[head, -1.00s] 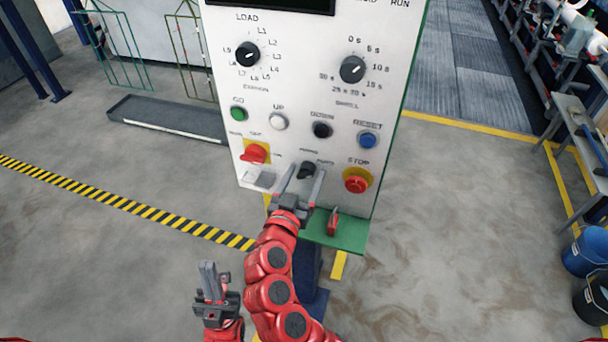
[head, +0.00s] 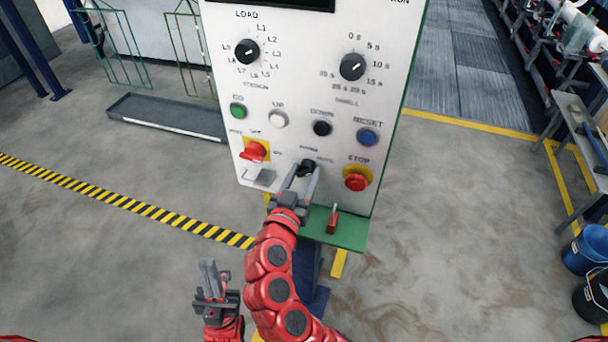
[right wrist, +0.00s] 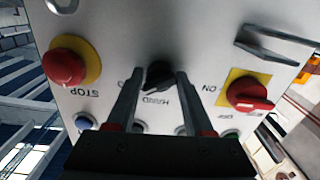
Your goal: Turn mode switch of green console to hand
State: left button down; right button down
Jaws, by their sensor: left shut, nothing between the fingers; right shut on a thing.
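The green console (head: 292,100) has a pale front panel with green edges and a green ledge below. Its mode switch (head: 307,167) is a small black knob low on the panel, between a red rotary switch and the STOP button. My right gripper (head: 302,174) is at the panel, shut on the knob. In the right wrist view the fingertips lie on either side of the mode switch (right wrist: 158,74), with the word HAND, upside down, just below it. I cannot tell exactly where the knob points. My left gripper (head: 208,268) is shut and empty, low and away from the console.
Close by on the panel are the red rotary switch (head: 254,151), the red STOP button (head: 356,179) and the blue RESET button (head: 367,137). A small red-handled part (head: 333,219) stands on the green ledge (head: 342,232).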

jog(key=shift+n, duration=1)
jog(key=n, duration=0.2)
jog(key=shift+n, duration=0.4)
jog(key=n, duration=0.3)
jog(key=shift+n+p, duration=0.35)
jog(key=shift+n, duration=1.25)
jog(key=shift+c, duration=2.2)
grip_release()
